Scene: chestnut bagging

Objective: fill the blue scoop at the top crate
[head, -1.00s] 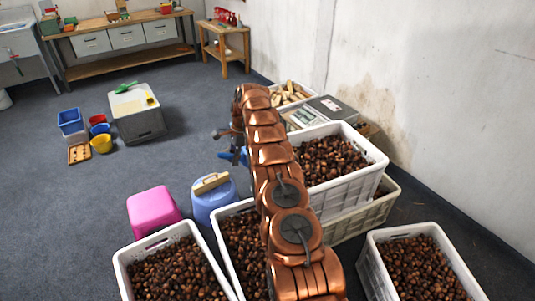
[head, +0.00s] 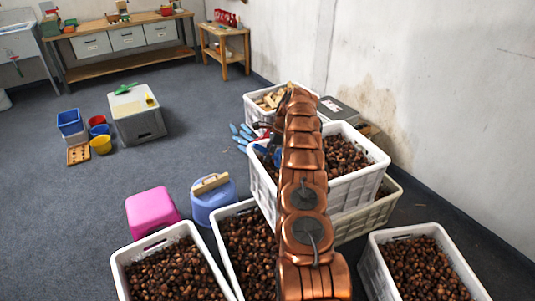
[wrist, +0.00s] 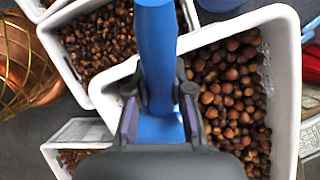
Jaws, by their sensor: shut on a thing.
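My gripper (wrist: 160,95) is shut on the blue handle of the blue scoop (wrist: 156,45), which runs up the middle of the wrist view. The scoop's bowl is mostly hidden behind my gripper, so its contents cannot be seen. The white top crate (head: 362,187), full of brown chestnuts, stands on another crate. It also shows in the wrist view (wrist: 286,95), with the scoop over its left rim and chestnuts to the right. In the head view, my arm covers the crate's middle and most of the scoop.
More white chestnut crates stand in front, at left (head: 122,270), centre (head: 220,216) and right (head: 378,272). Blue gloves (head: 242,136) lie beyond the top crate. The wall is close at right.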

